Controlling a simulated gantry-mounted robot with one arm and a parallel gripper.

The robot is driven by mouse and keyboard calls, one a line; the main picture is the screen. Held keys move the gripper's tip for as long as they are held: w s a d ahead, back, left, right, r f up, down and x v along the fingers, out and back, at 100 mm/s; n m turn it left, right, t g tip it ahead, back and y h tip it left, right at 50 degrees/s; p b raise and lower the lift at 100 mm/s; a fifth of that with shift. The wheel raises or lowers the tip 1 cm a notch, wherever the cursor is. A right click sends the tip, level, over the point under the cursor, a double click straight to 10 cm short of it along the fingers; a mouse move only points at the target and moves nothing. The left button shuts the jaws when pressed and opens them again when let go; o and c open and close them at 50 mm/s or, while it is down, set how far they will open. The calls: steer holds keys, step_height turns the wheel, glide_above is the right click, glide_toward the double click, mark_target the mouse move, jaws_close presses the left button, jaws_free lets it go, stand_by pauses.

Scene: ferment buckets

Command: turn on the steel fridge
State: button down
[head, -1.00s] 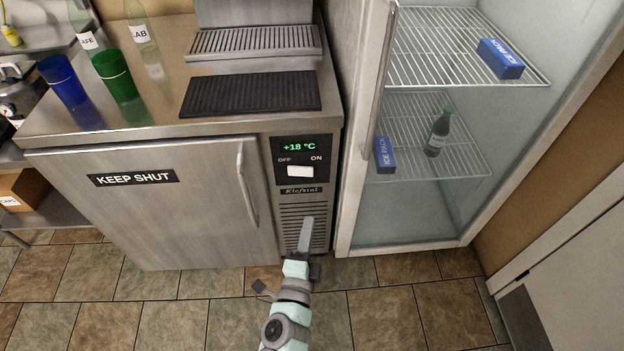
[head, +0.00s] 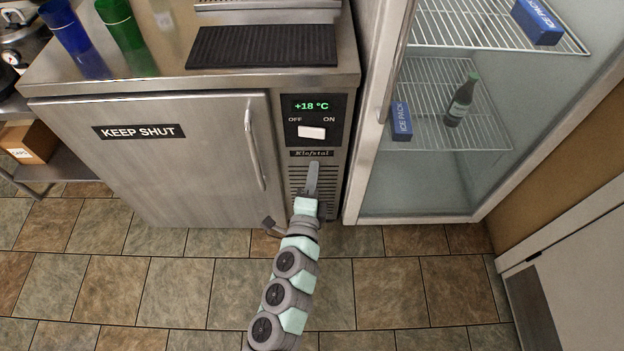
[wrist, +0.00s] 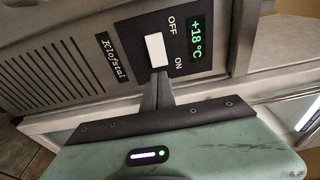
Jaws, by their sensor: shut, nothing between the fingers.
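The steel fridge (head: 190,165) has a shut door labelled "KEEP SHUT". Its black control panel (head: 315,112), right of the door handle, shows a lit green "+18 °C". Below the display, a white rocker switch (head: 311,132) lies between the words OFF and ON. Which side is pressed I cannot tell. My gripper (head: 313,165) is shut and empty, in front of the grille just below the switch. In the wrist view the fingertips (wrist: 158,76) are close to the lower end of the switch (wrist: 156,50). Whether they touch it I cannot tell.
A tall glass-fronted cabinet (head: 435,170) stands right of the fridge, with blue ice packs (head: 401,120) and a dark bottle (head: 460,100) inside. The door handle (head: 253,143) sticks out left of the panel. Blue and green cups (head: 120,25) stand on top. The floor in front is clear.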

mark_target(320, 134)
steer(key=w, duration=0.6)
steer(key=w+d+b, duration=0.1)
steer(key=w, duration=0.2)
steer(key=shift+w, duration=0.1)
